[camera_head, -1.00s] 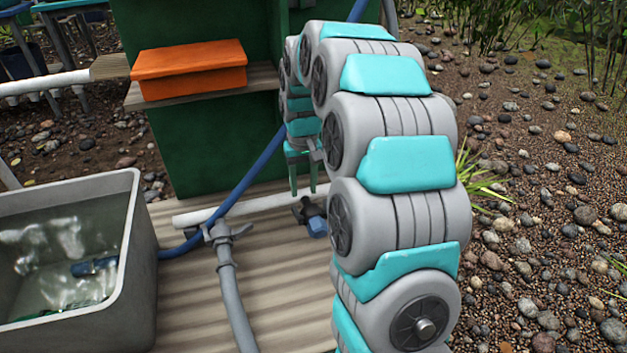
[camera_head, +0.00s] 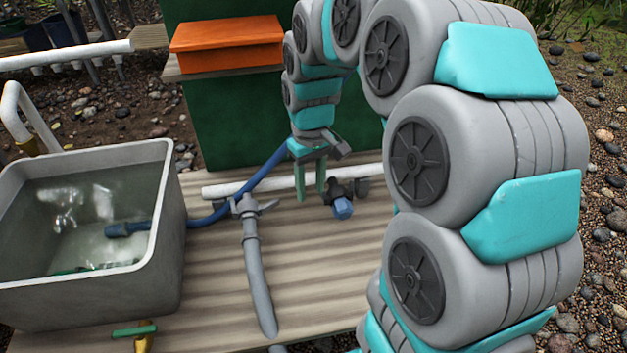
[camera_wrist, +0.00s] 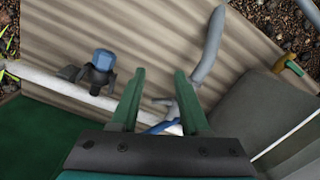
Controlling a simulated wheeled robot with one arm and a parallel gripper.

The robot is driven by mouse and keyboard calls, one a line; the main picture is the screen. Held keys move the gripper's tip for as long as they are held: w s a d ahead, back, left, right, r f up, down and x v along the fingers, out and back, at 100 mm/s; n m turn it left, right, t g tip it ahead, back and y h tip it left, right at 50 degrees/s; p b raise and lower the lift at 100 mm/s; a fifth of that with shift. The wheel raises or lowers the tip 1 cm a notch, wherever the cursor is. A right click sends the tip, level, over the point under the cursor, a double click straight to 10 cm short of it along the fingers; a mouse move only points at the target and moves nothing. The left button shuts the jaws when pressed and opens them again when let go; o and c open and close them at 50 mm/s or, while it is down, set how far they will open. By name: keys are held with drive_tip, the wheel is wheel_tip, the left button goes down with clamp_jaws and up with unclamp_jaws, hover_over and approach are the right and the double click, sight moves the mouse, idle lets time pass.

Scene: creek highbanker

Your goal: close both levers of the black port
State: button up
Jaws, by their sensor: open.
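The black port (camera_head: 340,190) is a dark fitting on the white pipe (camera_head: 228,189), with a blue plug (camera_head: 342,208) at its front end. It also shows in the wrist view (camera_wrist: 98,77), left of my fingers. Small dark parts stick out at its sides; I cannot tell how its levers stand. My gripper (camera_head: 311,194) has green fingers pointing down, just left of the port in the head view. In the wrist view my gripper (camera_wrist: 160,75) is open, with nothing held between the fingers and the port outside them.
A grey fitting with side levers (camera_head: 245,206) and a grey hose (camera_head: 259,280) lies left of the port. A blue hose (camera_head: 262,172) runs to a grey water tub (camera_head: 168,225). A green panel (camera_head: 228,120) with an orange box (camera_head: 228,45) stands behind. Bare deck lies in front.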

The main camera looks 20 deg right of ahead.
drive_tip(key=shift+c, duration=0.2)
drive_tip(key=m+b, duration=0.1)
drive_tip(key=m, duration=0.7)
hover_over(352, 184)
drive_tip(key=shift+t, duration=0.3)
wheel_tip(352, 184, down, 11)
drive_tip(key=shift+r, duration=0.1)
drive_tip(key=shift+f+b, duration=0.35)
drive_tip(key=shift+f, duration=3.55)
clamp_jaws()
